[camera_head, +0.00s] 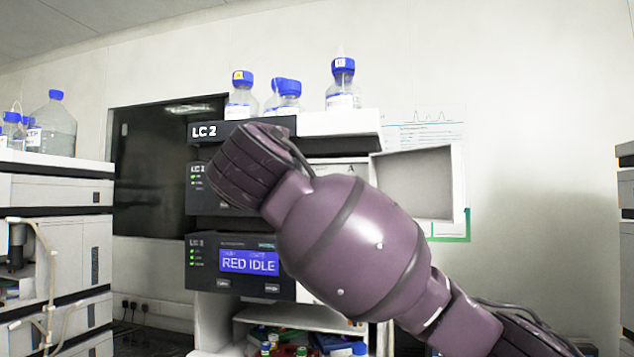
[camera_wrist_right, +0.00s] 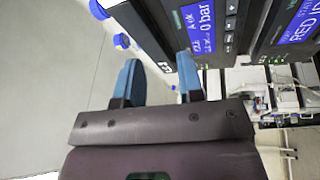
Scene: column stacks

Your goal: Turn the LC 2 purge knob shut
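The LC 2 stack (camera_head: 207,132) stands in the middle of the head view, with dark-fronted modules under a labelled top. A lower module has a blue screen (camera_head: 249,262) reading "RED IDLE". My right arm crosses in front of the stack and covers much of it. I cannot make out the purge knob in either view. In the right wrist view, my right gripper (camera_wrist_right: 159,65) has two blue fingers standing apart with nothing visible between them. A module screen (camera_wrist_right: 200,24) reading "0 bar" is just beyond the fingers. My left gripper is not in view.
Blue-capped bottles (camera_head: 343,84) stand on top of the stack. A pale open panel (camera_head: 415,183) sticks out to the right of it. Another instrument stack (camera_head: 60,195) is at the left. Small vials (camera_head: 268,347) sit low in front.

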